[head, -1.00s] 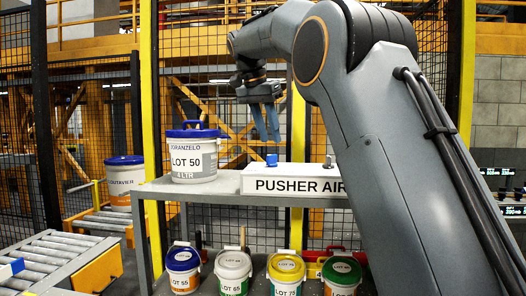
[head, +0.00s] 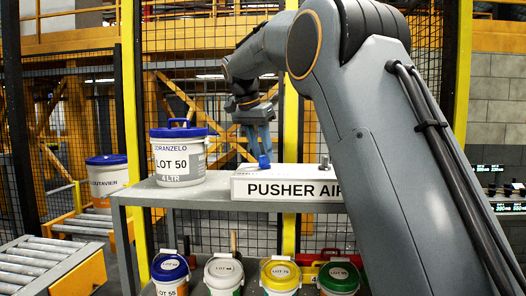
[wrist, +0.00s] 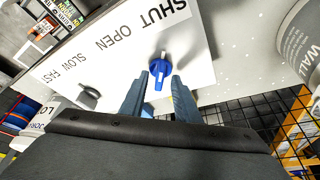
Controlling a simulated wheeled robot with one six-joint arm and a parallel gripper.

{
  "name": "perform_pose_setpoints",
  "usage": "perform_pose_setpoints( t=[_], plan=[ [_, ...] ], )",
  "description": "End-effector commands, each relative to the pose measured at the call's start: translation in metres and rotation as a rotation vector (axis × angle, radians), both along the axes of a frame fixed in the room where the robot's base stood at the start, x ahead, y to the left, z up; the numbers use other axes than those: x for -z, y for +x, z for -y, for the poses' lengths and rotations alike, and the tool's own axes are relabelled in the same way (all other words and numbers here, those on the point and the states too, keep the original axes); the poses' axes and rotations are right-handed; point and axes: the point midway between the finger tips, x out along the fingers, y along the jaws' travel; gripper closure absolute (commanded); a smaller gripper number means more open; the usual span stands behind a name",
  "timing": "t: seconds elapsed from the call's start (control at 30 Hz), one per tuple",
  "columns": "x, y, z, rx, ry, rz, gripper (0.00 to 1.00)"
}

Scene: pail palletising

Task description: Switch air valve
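The white valve box marked PUSHER AIR (head: 285,173) sits on the grey shelf, its right part hidden behind my arm. In the wrist view its top panel (wrist: 120,62) reads SHUT, OPEN, SLOW and FAST. The blue valve knob (wrist: 160,71) stands beside the SHUT and OPEN words; it also shows in the head view (head: 264,162). My gripper (wrist: 161,78) points down with its fingers apart, one on each side of the blue knob, with small gaps visible. It also shows above the box in the head view (head: 259,146).
A grey knob (wrist: 88,97) stands near SLOW and FAST. A LOT 50 pail (head: 178,157) stands left of the box on the shelf (head: 205,197). Several pails sit below. A roller conveyor (head: 38,262) and another pail (head: 107,178) are at left, with mesh fencing behind.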

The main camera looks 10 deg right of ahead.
Motion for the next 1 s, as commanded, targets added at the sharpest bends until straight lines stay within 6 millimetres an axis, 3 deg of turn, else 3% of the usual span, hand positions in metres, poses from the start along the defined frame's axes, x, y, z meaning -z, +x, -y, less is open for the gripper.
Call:
perform_pose_setpoints(
  t=[0.3, 0.5, 1.0],
  plan=[
    [0.0029, 0.0011, 0.0029, 0.002, 0.0, 0.001, 0.71],
    [0.0028, 0.0009, 0.0032, 0.003, 0.0, 0.002, 1.0],
    [0.0019, -0.0003, 0.0044, -0.102, 0.0, 0.001, 1.0]
  ],
)
